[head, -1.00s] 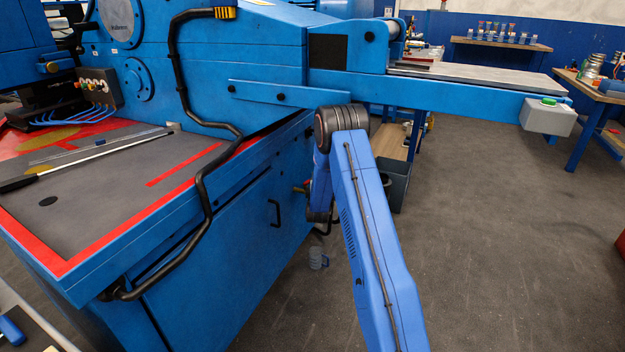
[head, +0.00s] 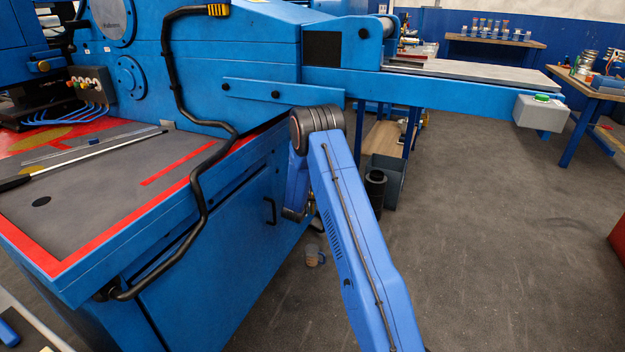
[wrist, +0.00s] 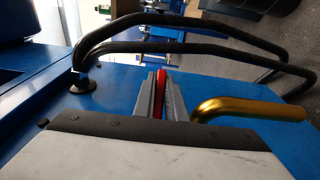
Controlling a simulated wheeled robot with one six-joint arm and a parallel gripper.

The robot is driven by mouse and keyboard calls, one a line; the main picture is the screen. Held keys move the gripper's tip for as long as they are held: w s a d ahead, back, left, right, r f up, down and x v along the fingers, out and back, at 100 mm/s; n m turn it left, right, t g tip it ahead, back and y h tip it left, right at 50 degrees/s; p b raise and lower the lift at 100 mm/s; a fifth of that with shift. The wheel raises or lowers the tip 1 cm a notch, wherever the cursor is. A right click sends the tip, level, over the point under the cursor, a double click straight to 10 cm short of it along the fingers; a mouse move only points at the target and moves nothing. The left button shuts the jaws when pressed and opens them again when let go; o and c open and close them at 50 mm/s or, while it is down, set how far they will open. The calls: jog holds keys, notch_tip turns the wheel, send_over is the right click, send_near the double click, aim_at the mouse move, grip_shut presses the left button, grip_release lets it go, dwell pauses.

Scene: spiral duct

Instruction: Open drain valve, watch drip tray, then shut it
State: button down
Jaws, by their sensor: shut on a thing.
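In the wrist view my gripper (wrist: 160,98) is shut on a narrow red lever (wrist: 160,88), which shows between the two grey fingers. A brass pipe (wrist: 250,106) with a bend lies just right of the fingers, in front of the blue machine panel (wrist: 225,78). I take the red lever and brass pipe as the drain valve; how they join is hidden. In the head view my arm covers the valve and the gripper. A small cup-like container (head: 314,256) stands on the floor beside the machine. I cannot make out a drip tray or any liquid.
Black curved tubes (wrist: 190,47) run close beyond my fingers. The blue machine cabinet (head: 215,235) fills the left, with a black handle (head: 270,211). A grey bin (head: 386,178) and a dark cylinder (head: 375,190) stand behind my arm.

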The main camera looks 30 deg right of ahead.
jog(key=shift+f, duration=0.1)
jog(key=c, duration=2.1)
grip_release()
jog(key=shift+a, duration=0.1)
jog(key=v, duration=1.7)
jog(key=shift+s+a, duration=0.15)
